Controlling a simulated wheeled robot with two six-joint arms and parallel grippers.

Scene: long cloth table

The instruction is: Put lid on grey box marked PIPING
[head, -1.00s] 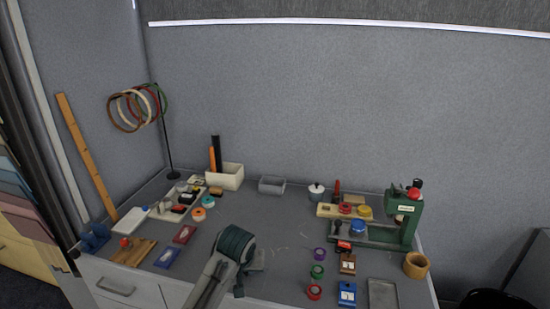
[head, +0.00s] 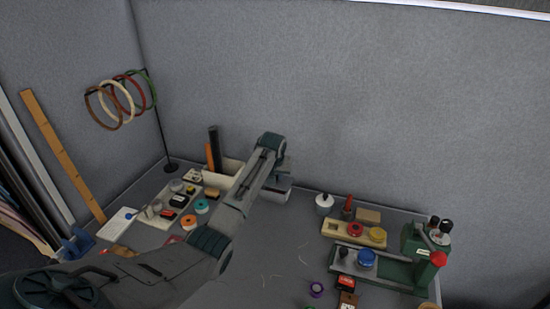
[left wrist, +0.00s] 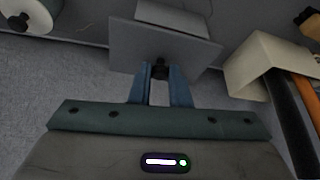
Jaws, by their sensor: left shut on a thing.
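The grey box (head: 275,194) stands at the back of the table near the wall, partly hidden by my left arm. It also shows at the top of the left wrist view (left wrist: 175,14); no marking is readable on it. My left gripper (left wrist: 160,72) is shut on the dark knob of a flat grey lid (left wrist: 135,48). The lid is held at the box and covers part of it in the left wrist view. I cannot tell whether lid and box touch. In the head view my left gripper (head: 279,170) is seen from behind, over the box. My right gripper is not in view.
A cream box (head: 228,167) with a black and an orange tube stands just left of the grey box. A white jar (head: 324,204) stands to its right, before a wooden tray (head: 345,231) and green press (head: 420,240). The wall is close behind.

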